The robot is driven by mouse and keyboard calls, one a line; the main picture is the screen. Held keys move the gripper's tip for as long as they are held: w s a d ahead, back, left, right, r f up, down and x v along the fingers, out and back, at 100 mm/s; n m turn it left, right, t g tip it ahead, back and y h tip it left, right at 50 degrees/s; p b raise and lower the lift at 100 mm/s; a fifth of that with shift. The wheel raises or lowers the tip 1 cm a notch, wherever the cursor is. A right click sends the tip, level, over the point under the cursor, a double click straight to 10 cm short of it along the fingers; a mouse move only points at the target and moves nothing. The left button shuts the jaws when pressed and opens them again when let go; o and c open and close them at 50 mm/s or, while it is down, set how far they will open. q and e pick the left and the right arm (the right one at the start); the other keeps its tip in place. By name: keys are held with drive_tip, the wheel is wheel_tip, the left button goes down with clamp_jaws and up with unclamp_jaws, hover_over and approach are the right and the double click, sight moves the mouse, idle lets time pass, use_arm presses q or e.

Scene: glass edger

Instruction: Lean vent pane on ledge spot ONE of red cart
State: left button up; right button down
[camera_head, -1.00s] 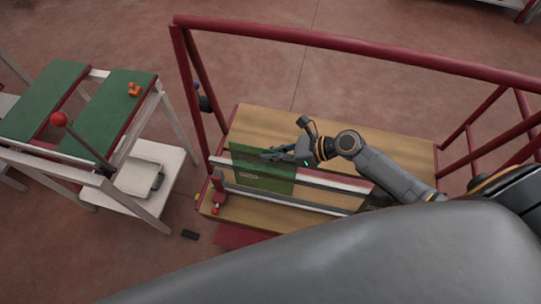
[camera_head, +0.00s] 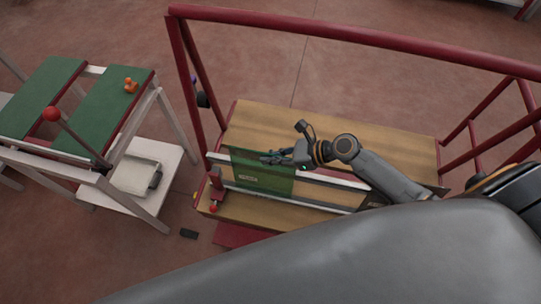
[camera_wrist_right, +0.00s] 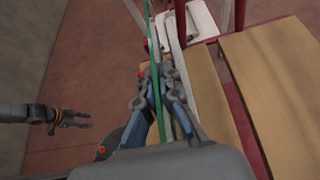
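The vent pane (camera_head: 272,183) is a thin green sheet with a small pale label. It stands near upright at the left end of the red cart (camera_head: 310,120), along its pale ledge rail (camera_head: 335,181). My right gripper (camera_head: 270,157) is shut on its upper edge. In the right wrist view the pane (camera_wrist_right: 153,50) shows edge-on as a green strip between my right fingers (camera_wrist_right: 158,82). Whether its lower edge touches the ledge is hidden. My left gripper (camera_wrist_right: 76,119) is open and empty, away to the left in the right wrist view.
Red rails (camera_head: 350,40) run along the cart's far side and ends. A red clamp-like post (camera_head: 215,190) stands close to the pane's left edge. A green-topped table (camera_head: 105,115) with a red-knobbed lever (camera_head: 52,114) is at left. My grey arm covers the lower right.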

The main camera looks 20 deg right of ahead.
drive_tip(key=shift+f, duration=0.45)
idle(0.5)
drive_tip(key=c, duration=1.5)
unclamp_jaws()
drive_tip(key=shift+o, duration=0.3)
drive_tip(key=shift+f, duration=0.15)
drive_tip(key=v, duration=1.2)
drive_tip(key=shift+s, duration=0.1)
